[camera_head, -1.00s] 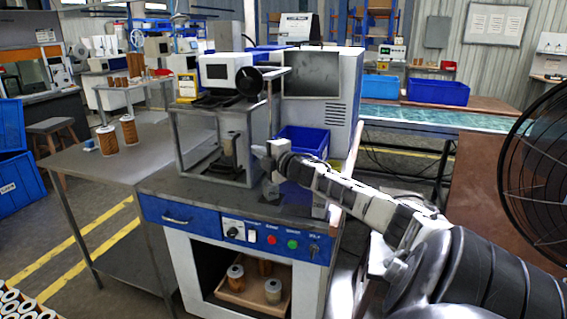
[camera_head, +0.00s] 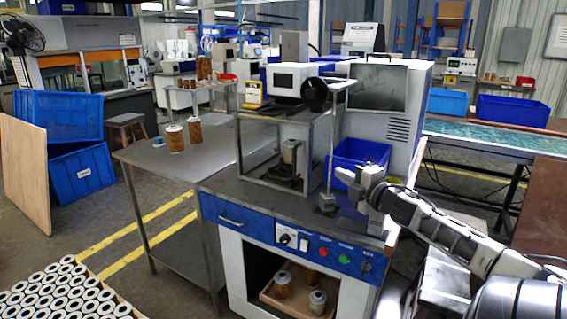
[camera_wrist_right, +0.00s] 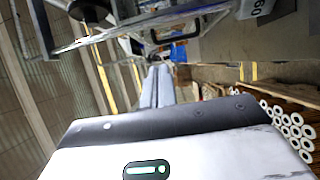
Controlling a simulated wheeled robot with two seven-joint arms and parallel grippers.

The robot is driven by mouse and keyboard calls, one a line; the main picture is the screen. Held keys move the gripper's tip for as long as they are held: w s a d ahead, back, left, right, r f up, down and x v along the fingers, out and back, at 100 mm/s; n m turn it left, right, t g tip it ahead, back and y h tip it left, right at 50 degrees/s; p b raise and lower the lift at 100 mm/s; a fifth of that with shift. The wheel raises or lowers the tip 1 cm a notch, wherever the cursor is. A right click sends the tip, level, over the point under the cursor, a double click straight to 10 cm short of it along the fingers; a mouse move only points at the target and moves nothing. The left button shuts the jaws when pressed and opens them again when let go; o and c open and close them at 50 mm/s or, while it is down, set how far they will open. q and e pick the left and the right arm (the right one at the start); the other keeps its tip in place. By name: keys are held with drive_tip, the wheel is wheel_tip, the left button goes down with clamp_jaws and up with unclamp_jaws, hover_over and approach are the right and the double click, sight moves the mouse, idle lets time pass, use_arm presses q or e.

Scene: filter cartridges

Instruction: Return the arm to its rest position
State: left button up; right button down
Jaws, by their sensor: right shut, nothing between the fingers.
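My right arm (camera_head: 450,232) comes in from the lower right. My right gripper (camera_head: 341,176) is shut and empty, held above the bench in front of the blue bin. Its closed fingers (camera_wrist_right: 157,86) also show in the right wrist view, with nothing between them. My left gripper is not in view.
A blue bin (camera_head: 345,150) and a white cabinet (camera_head: 418,110) stand behind my right gripper. Two cartridges, one (camera_head: 175,139) and another (camera_head: 195,133), stand on the steel side table (camera_head: 150,165).

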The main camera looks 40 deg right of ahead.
drive_tip(key=s+a+f+m+g+h, duration=0.1)
drive_tip(key=s+a+f+m+g, duration=0.35)
drive_tip(key=a+f, duration=0.5)
drive_tip(key=s+a+f+m+g, duration=0.3)
drive_tip(key=a+f+m, duration=0.2)
drive_tip(key=a+f, duration=0.4)
drive_tip(key=s+a+m+g+y, duration=0.1)
drive_tip(key=s+a+g+y, duration=0.1)
drive_tip(key=s+a, duration=0.45)
drive_tip(key=s+a+f+m+g+y, duration=0.1)
drive_tip(key=s+a+m+g, duration=0.15)
drive_tip(key=a, duration=0.65)
drive_tip(key=s+a+m+g+y, duration=0.1)
drive_tip(key=s+a+g+y, duration=0.1)
drive_tip(key=s+a, duration=0.45)
drive_tip(key=w+a+f+t+y, duration=0.2)
drive_tip(key=w+a+f+t, duration=0.4)
drive_tip(key=w+a, duration=0.1)
drive_tip(key=shift+w+f+n+t+y, duration=0.15)
drive_tip(key=shift+f+n+t+y, duration=0.15)
drive_tip(key=shift+f+n+y, duration=0.1)
drive_tip(key=shift+a, duration=0.1)
